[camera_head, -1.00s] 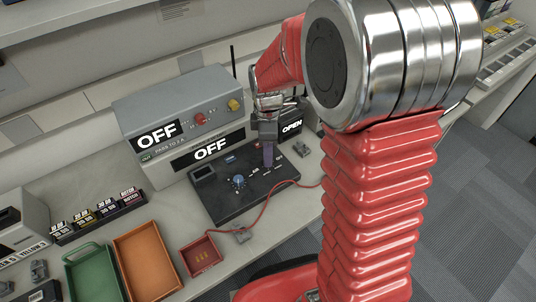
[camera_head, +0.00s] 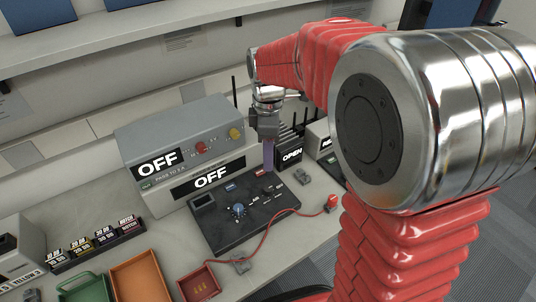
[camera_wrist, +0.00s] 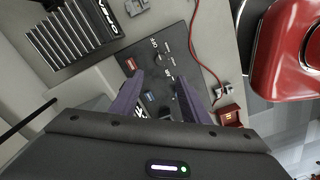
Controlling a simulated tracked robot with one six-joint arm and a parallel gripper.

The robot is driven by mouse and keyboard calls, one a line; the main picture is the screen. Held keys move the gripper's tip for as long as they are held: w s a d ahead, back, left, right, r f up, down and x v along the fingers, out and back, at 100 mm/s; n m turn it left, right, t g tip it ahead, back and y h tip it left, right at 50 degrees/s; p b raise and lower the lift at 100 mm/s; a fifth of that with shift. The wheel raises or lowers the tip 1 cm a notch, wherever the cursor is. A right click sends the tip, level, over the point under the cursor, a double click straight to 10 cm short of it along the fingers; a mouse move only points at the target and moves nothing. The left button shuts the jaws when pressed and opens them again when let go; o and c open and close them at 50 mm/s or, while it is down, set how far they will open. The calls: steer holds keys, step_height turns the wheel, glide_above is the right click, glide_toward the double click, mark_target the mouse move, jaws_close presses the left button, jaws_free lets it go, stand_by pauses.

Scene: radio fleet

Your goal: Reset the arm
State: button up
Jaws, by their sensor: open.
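My gripper (camera_head: 268,158) hangs pointing down above the right part of the dark control panel (camera_head: 225,232) in the head view. In the wrist view its two purple fingers (camera_wrist: 158,92) stand apart, with nothing between them but the panel (camera_wrist: 168,48) below. My red arm with its shiny metal joint fills the right of the head view and hides part of the bench.
A grey box (camera_head: 180,128) with OFF signs stands behind the panel. An OPEN-labelled rack (camera_head: 290,156) is close by my gripper. A red cable (camera_head: 262,243) crosses the bench to a red plug (camera_head: 332,203). Orange (camera_head: 147,272) and red (camera_head: 200,283) trays lie front left.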

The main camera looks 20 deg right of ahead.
stand_by(0.4)
steer(key=s+r+m+t, duration=0.2)
steer(key=s+r+m, duration=0.2)
steer(key=s+m, duration=0.3)
steer(key=s+r+m+t, duration=0.3)
steer(key=s+m, duration=0.5)
steer(key=s, duration=0.4)
steer(key=shift+s+d+r+t, duration=0.2)
steer(key=shift+r+t, duration=0.1)
steer(key=shift+r, duration=0.1)
stand_by(0.9)
